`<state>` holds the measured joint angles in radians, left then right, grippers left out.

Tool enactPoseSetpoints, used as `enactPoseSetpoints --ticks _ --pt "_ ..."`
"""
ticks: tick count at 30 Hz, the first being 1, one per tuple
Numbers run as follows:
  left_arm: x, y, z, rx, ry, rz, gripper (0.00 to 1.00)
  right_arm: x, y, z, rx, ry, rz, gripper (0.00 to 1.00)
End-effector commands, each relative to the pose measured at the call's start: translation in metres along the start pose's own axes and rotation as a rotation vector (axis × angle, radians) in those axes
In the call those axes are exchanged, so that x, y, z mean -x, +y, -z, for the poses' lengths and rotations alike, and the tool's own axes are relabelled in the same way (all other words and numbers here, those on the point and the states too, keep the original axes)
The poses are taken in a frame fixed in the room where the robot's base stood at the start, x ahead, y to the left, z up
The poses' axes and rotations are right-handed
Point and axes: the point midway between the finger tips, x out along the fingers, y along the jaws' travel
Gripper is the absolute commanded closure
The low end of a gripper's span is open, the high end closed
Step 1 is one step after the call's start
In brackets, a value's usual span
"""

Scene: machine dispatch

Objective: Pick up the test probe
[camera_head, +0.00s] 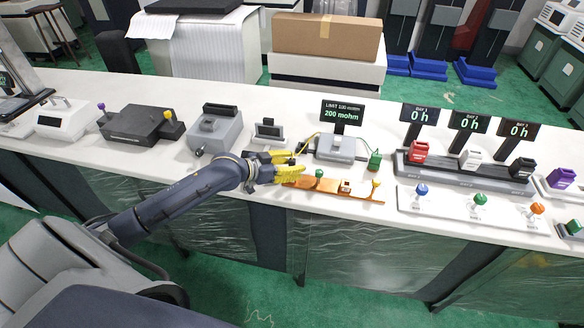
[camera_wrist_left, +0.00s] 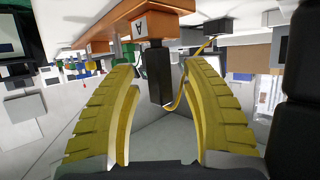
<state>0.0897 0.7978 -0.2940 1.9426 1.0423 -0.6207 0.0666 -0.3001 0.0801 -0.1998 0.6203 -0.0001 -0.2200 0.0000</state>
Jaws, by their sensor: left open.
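A black block-shaped handle with a yellow cable, which looks like the test probe (camera_wrist_left: 159,76), stands between my left fingers in the left wrist view. That view is upside down. Gaps show between the handle and both fingers. In the head view the handle is mostly hidden by the yellow fingers. My left gripper (camera_head: 285,163) is open at the left end of the orange-brown strip; it also shows in the wrist view (camera_wrist_left: 160,80). The yellow cable runs up towards the grey meter (camera_head: 336,148). My right gripper is not in view.
The orange-brown strip (camera_head: 330,188) carries small posts and a block marked A (camera_wrist_left: 140,28). A display reading 200 mohm (camera_head: 342,111) stands behind the meter. A green block (camera_head: 374,161) lies right of it. Grey and black devices (camera_head: 215,130) stand left. A bay rack (camera_head: 465,172) is at right.

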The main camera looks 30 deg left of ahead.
Motion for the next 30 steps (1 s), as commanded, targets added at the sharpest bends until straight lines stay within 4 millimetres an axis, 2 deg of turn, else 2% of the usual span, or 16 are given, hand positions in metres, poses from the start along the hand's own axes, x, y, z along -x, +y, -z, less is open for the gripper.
enactPoseSetpoints --ticks 4,17,30 --pt "0.0002 -0.0001 -0.0001 0.000 0.000 0.000 0.51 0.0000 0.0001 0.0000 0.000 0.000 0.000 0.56" --pt "0.0004 -0.0002 0.0000 0.000 0.000 0.000 1.00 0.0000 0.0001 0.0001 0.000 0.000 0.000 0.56" --pt "0.0004 -0.0001 -0.0001 0.000 -0.001 0.000 1.00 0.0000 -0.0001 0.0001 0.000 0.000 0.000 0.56"
